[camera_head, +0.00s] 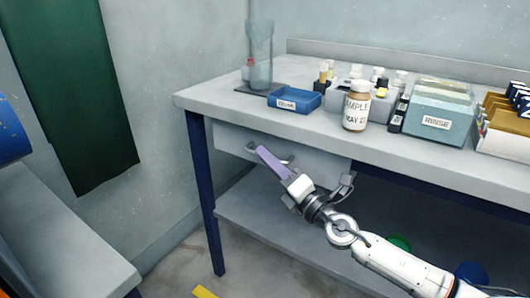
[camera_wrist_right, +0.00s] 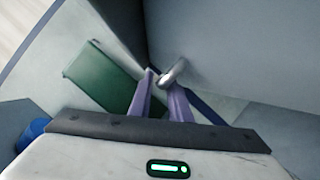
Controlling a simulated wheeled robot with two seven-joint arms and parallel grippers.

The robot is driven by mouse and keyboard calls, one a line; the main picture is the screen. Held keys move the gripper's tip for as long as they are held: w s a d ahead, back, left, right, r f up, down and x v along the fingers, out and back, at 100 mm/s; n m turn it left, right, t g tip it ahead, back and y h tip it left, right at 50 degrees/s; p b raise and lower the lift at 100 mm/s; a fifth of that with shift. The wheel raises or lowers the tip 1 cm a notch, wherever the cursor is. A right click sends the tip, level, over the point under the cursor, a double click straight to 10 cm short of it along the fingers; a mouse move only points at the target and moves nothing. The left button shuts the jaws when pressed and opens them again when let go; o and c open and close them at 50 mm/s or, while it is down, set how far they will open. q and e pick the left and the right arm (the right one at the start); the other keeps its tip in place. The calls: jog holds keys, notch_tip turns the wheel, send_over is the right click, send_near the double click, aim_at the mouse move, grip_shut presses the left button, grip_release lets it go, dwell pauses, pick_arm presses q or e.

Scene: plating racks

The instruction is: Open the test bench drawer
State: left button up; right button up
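The grey test bench (camera_head: 335,135) stands on dark blue legs. Its pale grey drawer front (camera_head: 231,140) is under the left part of the top and looks about level with the bench edge; I see no clear gap. My right gripper (camera_head: 262,152) reaches up to the drawer front with its purple fingers at the metal handle (camera_head: 287,160). In the right wrist view, the handle (camera_wrist_right: 174,72) is at the fingertips, and a narrow gap shows between the fingers. I cannot tell whether they clamp it. My left gripper is out of view.
The bench top holds a blue tray (camera_head: 294,101), a brown sample jar (camera_head: 357,106), a teal rinse box (camera_head: 440,118) and a glass cylinder (camera_head: 260,60). A lower shelf (camera_head: 275,232) lies under the drawer. Another grey surface (camera_head: 60,235) is at left; floor shows between.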

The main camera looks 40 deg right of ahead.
jog(key=shift+w+r, duration=0.1)
jog(key=shift+w, duration=0.55)
grip_shut()
jog(key=shift+a, duration=0.15)
